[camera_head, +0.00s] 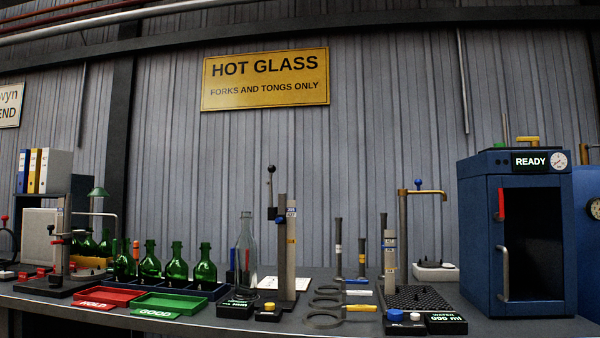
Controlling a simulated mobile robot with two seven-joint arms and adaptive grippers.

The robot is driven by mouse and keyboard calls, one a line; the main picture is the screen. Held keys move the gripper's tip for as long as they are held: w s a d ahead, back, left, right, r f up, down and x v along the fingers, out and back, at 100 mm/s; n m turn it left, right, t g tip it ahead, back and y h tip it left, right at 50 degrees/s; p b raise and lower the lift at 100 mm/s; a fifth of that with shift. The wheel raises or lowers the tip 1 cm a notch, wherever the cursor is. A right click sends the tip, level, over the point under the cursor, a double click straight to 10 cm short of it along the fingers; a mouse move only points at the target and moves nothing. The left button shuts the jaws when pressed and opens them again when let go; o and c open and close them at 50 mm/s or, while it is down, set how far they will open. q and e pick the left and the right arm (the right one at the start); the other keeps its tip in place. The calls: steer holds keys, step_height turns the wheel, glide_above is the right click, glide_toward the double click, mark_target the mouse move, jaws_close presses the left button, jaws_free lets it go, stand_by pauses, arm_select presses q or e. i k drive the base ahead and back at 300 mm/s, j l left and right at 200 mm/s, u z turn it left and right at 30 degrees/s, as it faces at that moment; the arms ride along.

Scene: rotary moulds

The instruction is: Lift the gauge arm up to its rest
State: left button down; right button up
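A grey upright post (290,245) with a blue-and-white label stands mid-bench and looks like the gauge stand. On its left side a dark bracket carries a thin upright rod with a black ball on top, which I take for the gauge arm (271,190). A blue knob (281,220) sits at the bracket. The bracket is near the top of the post. A clear glass bottle (245,258) stands upright just left of the post, its neck below the bracket. Neither of my grippers shows in the head view.
Green bottles (178,265) stand left, behind red (105,297) and green (166,302) trays. Ring-ended tools (323,320) lie right of the post. A perforated black plate (415,299), a brass-topped pipe (403,235) and a blue oven (480,240) reading READY stand further right.

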mark_target(271, 169)
steer(key=i+l, duration=0.1)
steer(key=l, duration=1.3)
